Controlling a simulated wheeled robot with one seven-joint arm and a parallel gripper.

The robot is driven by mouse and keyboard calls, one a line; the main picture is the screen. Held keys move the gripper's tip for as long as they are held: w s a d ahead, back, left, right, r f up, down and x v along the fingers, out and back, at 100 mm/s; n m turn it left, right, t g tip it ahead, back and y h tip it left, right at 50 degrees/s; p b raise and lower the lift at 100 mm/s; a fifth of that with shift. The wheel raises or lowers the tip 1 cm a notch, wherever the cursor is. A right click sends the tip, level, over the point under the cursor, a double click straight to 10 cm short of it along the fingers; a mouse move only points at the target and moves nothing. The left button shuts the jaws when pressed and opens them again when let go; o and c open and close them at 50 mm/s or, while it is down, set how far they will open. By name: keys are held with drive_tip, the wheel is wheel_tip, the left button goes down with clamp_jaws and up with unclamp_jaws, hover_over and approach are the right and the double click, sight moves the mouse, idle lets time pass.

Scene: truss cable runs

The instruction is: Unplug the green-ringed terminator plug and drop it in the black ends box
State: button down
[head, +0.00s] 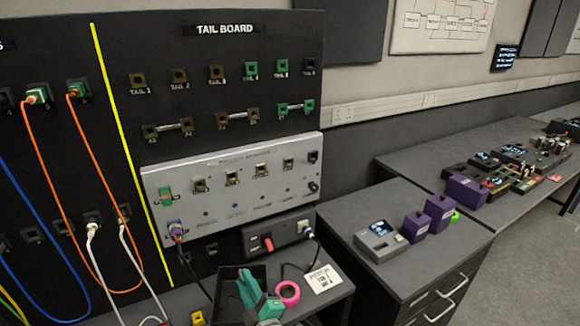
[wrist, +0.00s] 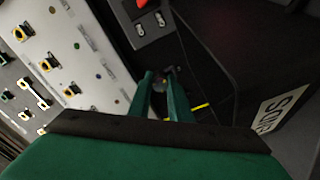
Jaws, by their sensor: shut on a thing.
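My green gripper (head: 250,288) is low at the front of the board, at the black ends box (head: 224,292). In the wrist view its two fingers (wrist: 163,82) are closed on a small dark plug, the terminator plug (wrist: 160,80). Its green ring cannot be made out there, and the head view hides the plug behind the gripper. The box's dark walls surround the fingertips in the wrist view, with a pale label (wrist: 279,108) at the right. Whether the plug touches the box floor I cannot tell.
A pink ring (head: 288,293) and a white card (head: 323,278) lie right of the box. The white socket panel (head: 236,188) is above. Orange and white cables hang at the left.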

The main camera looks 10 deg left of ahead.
drive_tip(key=shift+d, duration=0.3)
drive_tip(key=c, duration=1.6)
unclamp_jaws()
drive_tip(key=shift+o, duration=0.2)
drive_tip(key=shift+a, duration=0.1)
drive_tip(key=shift+s, duration=0.1)
drive_tip(key=v, duration=1)
drive_tip(key=shift+s+d, duration=0.25)
